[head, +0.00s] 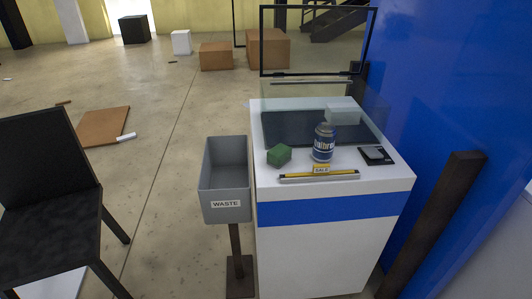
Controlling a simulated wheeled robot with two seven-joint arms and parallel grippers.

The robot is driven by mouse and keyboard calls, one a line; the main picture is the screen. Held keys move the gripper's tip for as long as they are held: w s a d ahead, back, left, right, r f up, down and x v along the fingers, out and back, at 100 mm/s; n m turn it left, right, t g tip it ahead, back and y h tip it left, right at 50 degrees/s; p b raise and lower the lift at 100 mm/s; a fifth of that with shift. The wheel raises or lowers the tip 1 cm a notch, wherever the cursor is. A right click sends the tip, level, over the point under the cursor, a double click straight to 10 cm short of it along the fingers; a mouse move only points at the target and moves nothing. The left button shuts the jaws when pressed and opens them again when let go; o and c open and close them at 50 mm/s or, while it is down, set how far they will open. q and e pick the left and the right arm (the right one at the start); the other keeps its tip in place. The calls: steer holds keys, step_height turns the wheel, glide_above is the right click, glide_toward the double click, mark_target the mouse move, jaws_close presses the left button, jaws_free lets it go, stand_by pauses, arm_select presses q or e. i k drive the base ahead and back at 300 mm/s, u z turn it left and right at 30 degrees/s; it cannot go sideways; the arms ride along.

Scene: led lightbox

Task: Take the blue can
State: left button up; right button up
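The blue can (324,143) stands upright on the white counter (390,181) with the blue stripe. It has a blue body with a pale label band and a metal top. A green block (279,155) lies to its left, and a small yellow label and a light bar lie in front of it. A dark, flat device lies to its right. Neither of my grippers shows in the head view.
A grey waste bin (225,208) on a post stands left of the counter. A black chair (45,165) is at the far left. A glass panel and a black frame (262,42) rise behind the can. A blue wall (450,90) and a dark beam (432,220) bound the right.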

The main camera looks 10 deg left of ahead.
mark_target(325, 136)
steer(key=u, duration=0.85)
steer(key=i, duration=1.2)
steer(key=z, duration=0.6)
